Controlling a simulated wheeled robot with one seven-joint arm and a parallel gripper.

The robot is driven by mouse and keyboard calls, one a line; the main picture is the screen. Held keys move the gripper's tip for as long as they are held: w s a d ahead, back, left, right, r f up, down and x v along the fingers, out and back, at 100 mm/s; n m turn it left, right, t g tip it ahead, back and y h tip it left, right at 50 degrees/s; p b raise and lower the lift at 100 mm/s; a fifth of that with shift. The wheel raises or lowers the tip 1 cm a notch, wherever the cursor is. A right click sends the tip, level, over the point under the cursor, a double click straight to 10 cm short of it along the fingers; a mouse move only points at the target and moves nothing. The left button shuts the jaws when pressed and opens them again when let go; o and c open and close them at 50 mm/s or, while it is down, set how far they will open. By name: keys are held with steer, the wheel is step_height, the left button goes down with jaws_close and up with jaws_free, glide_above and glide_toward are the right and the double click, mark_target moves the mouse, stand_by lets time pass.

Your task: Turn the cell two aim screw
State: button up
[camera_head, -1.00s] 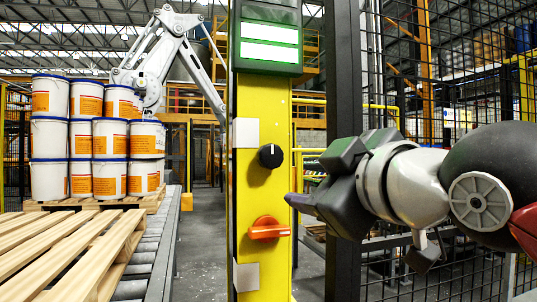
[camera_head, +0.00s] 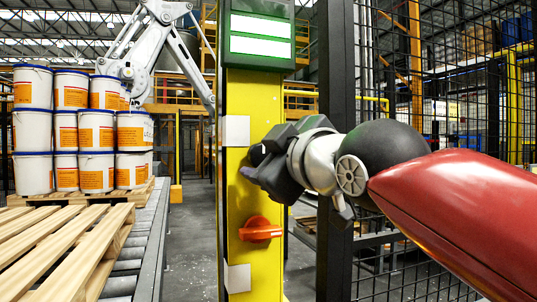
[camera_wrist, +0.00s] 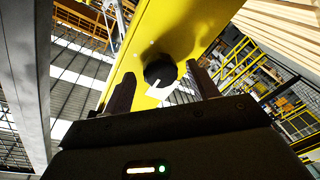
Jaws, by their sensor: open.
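A round black knob (camera_wrist: 160,70) with a white pointer mark sits on the yellow post (camera_head: 236,200), and I take it to be the aim screw. In the head view my gripper (camera_head: 252,165) is at the post's face and mostly hides the knob. In the wrist view my gripper (camera_wrist: 162,82) is open, with one finger on each side of the knob. Gaps show between the fingers and the knob, so it is not clamped. I cannot tell how far the fingertips reach along it.
An orange rotary handle (camera_head: 260,229) is lower on the post, below my gripper. A lit green indicator box (camera_head: 261,36) tops it. A dark fence post (camera_head: 336,90) and mesh stand to the right. Stacked pails (camera_head: 97,140) and an empty wooden pallet (camera_head: 62,245) are at left.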

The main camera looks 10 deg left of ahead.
steer(key=c, duration=1)
steer(key=shift+f, duration=0.1)
steer(key=shift+f+m+t+b, duration=0.1)
steer(key=shift+m+t+b, duration=0.3)
steer(key=shift+m+b, duration=2.4)
steer(key=shift+m+p, duration=0.7)
steer(key=o, duration=1)
